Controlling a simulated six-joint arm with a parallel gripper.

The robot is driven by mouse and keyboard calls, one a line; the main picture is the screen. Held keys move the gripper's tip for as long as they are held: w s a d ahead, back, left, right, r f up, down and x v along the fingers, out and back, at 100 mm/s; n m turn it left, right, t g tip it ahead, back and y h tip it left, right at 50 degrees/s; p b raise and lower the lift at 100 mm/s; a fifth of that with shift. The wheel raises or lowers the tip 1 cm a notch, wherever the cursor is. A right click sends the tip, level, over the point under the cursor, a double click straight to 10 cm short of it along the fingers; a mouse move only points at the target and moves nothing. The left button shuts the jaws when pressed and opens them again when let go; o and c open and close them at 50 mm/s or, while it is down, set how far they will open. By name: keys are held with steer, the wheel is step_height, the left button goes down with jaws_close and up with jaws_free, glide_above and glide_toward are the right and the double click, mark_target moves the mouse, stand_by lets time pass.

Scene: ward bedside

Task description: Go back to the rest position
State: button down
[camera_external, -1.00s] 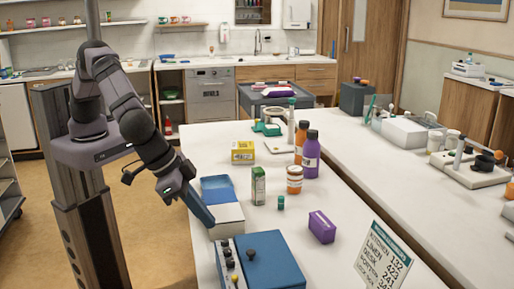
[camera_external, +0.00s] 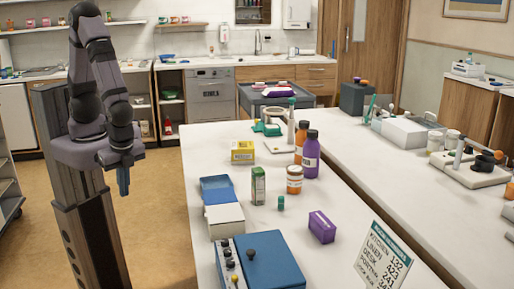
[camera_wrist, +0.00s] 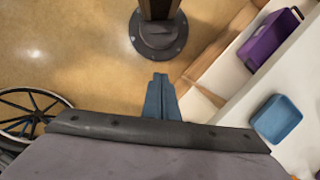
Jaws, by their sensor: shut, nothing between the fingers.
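My gripper (camera_external: 123,181) hangs pointing down beside my column, left of the white table (camera_external: 200,152) and clear of it. Its blue fingers are together and hold nothing. In the wrist view my gripper (camera_wrist: 160,82) shows its closed fingers over the tan floor. My arm is folded up close to the column.
On the table are a blue open tray (camera_external: 216,184), a white box (camera_external: 224,219), a blue device with a knob (camera_external: 270,265), a green-and-white carton (camera_external: 258,186), bottles (camera_external: 310,155) and a purple box (camera_external: 322,227). Part of a wheelchair wheel (camera_wrist: 28,112) shows at left. The floor (camera_external: 150,225) below my gripper is open.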

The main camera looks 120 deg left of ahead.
steer(key=w+a+r+n+t, duration=0.1)
steer(key=a+r+n+t, duration=0.1)
steer(key=a+r, duration=0.2)
step_height(320, 180, up, 2)
steer(key=shift+t+h, duration=0.3)
steer(key=shift+t, duration=0.1)
steer(key=shift+w, duration=0.1)
stand_by(2.3)
